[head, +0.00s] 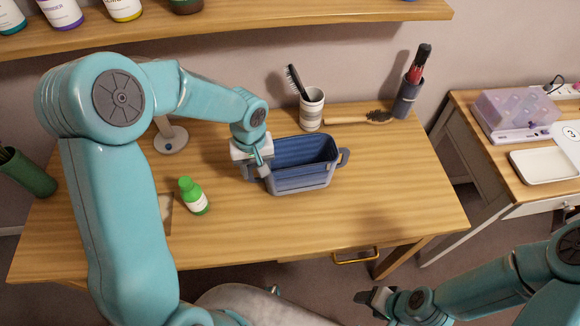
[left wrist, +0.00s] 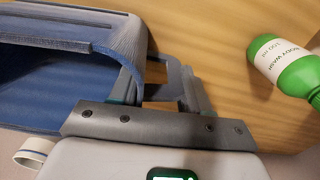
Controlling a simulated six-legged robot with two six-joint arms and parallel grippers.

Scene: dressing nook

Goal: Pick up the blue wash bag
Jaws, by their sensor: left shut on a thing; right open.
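The blue wash bag (head: 303,178) stands open and upright on the wooden table, with a loop handle at each end. In the left wrist view the bag (left wrist: 75,75) fills the left side. My left gripper (head: 259,170) is at the bag's left end. In the left wrist view its fingers (left wrist: 162,85) are shut on the handle at that end. The bag looks to rest on the table; a lift cannot be made out. My right gripper (head: 377,299) is open and empty, low in front of the table, away from the bag.
A shelf (head: 300,17) runs above. The table's right front is clear.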

